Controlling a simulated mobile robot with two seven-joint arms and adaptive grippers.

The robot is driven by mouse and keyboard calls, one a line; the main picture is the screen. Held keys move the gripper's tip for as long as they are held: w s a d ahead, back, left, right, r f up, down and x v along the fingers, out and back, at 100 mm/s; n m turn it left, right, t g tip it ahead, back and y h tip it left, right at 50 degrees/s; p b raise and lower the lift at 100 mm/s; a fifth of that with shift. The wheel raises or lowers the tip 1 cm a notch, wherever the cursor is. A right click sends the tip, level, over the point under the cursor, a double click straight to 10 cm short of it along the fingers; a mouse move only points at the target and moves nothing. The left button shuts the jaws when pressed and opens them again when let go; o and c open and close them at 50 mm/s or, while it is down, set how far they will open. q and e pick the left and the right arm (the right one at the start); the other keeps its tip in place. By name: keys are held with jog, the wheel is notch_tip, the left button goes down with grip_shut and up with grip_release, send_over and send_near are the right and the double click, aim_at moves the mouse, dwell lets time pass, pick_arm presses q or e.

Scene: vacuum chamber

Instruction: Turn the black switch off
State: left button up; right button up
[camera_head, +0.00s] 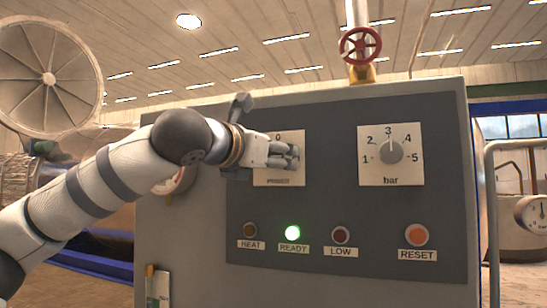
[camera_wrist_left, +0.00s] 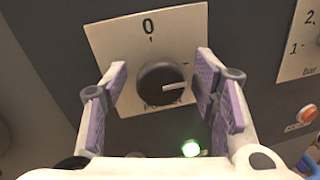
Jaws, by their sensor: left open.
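The black switch (camera_wrist_left: 163,84) is a round knob on a pale square plate with a "0" above it. Its white line points right, away from the "0". My left gripper (camera_wrist_left: 160,68) is open, with one finger on each side of the knob and a visible gap to it. In the head view the left gripper (camera_head: 288,154) is in front of the switch plate (camera_head: 292,137) and hides the knob. The lower lettering on the plate is partly covered by the knob in the wrist view. My right gripper is not in view.
A bar dial (camera_head: 390,151) sits to the right on the same grey panel. Below are a lit green READY lamp (camera_head: 292,232), dark HEAT and LOW lamps, and an orange RESET button (camera_head: 416,235). A red valve wheel (camera_head: 360,46) stands above the cabinet.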

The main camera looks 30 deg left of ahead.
pick_arm(q)
jog(key=shift+w, duration=0.15)
jog(key=c, duration=1.2)
